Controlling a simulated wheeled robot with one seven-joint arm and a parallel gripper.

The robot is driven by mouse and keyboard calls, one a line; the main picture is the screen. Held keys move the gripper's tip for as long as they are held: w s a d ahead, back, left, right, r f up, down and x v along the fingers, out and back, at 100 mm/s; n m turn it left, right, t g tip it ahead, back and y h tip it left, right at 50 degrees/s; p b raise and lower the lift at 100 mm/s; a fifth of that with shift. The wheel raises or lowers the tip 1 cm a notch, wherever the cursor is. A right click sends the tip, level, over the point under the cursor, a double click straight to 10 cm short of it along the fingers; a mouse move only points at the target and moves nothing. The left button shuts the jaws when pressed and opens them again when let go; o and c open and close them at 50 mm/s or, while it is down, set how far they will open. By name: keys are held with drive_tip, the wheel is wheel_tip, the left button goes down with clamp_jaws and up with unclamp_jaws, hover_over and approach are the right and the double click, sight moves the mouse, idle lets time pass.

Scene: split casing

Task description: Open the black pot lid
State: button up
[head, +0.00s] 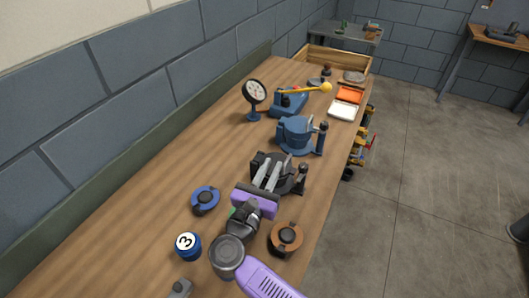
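A black, pot-like casing (292,184) stands on the bench, with an upright dark post (303,171) at its right side. My gripper (267,173) is directly over or at it, and its two pale fingers overlap its upper left part. The fingers show a gap between them, with nothing clearly held. I cannot tell whether they touch the casing. The fingers and the gripper's dark body hide part of it, and its lid cannot be made out clearly.
A blue round piece (205,199), a blue can marked 3 (187,246) and an orange-brown round piece (286,238) stand near my arm. A blue casing (294,134), a blue lever device (287,106) and a gauge (254,94) stand beyond. Open bench (150,170) lies left.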

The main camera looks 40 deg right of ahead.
sight(286, 163)
drive_tip(key=shift+w+d+f+m+g+p, duration=0.2)
drive_tip(key=shift+d+f+m+g, duration=0.25)
drive_tip(key=shift+d, duration=0.9)
drive_tip(key=shift+w+d+f+m+g+p, duration=0.2)
drive_tip(key=shift+d+m, duration=0.4)
drive_tip(key=shift+d, duration=0.7)
drive_tip(key=shift+w+d+f+m+g+p, duration=0.1)
drive_tip(key=shift+d+f+m+g+p, duration=0.35)
drive_tip(key=shift+d, duration=0.9)
drive_tip(key=shift+r, duration=0.1)
drive_tip(key=shift+c, duration=0.2)
clamp_jaws()
drive_tip(key=shift+a+r, duration=0.1)
drive_tip(key=shift+a, duration=0.05)
